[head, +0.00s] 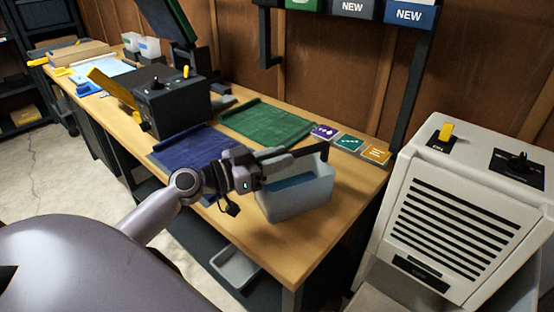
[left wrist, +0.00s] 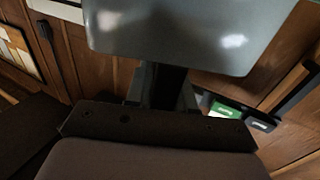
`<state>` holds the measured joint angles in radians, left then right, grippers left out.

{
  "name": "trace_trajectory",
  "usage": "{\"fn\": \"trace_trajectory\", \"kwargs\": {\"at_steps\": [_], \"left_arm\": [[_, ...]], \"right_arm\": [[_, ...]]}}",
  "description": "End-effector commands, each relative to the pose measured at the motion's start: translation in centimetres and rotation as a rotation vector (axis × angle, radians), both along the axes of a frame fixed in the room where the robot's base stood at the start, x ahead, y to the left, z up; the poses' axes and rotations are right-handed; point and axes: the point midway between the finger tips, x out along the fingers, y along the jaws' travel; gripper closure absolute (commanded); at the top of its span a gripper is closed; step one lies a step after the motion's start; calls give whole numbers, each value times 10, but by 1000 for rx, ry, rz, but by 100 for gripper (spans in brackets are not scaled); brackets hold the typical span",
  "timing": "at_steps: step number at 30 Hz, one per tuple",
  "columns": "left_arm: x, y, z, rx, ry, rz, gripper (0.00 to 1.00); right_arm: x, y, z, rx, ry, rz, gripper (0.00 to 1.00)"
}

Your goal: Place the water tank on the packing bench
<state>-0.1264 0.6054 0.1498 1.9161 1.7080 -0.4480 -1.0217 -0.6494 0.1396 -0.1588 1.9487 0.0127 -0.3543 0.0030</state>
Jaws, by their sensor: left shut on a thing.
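The water tank (head: 297,200) is a pale translucent open box with blue water inside. It is upright at the right end of the wooden packing bench (head: 335,238). Whether its base touches the bench top or hangs just above, I cannot tell. My left gripper (head: 296,160) reaches in from the left and is shut on the tank at its upper rim. In the left wrist view the tank's smooth grey wall (left wrist: 185,35) fills the top, beyond the dark fingers. The far side of the rim is partly hidden by the gripper. My right gripper is not in view.
A blue mat (head: 190,145) and a green mat (head: 265,122) lie behind the tank, with several coloured cards (head: 348,143) along the back. A black machine (head: 172,105) stands farther left. A large white vented unit (head: 455,215) stands right of the bench. Bare bench top lies in front.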

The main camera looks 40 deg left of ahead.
Motion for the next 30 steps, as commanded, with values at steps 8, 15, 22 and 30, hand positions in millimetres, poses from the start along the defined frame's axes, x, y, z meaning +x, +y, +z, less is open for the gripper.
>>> {"fn": "trace_trajectory", "kwargs": {"at_steps": [8,15,22,30], "left_arm": [[0,0,-2,2,4,-1,52],[-3,2,-3,1,4,0,52],[-27,13,-6,3,5,0,52],[-66,33,-6,-2,5,0,52]], "right_arm": [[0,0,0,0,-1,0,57],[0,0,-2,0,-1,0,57],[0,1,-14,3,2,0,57],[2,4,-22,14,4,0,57]]}}
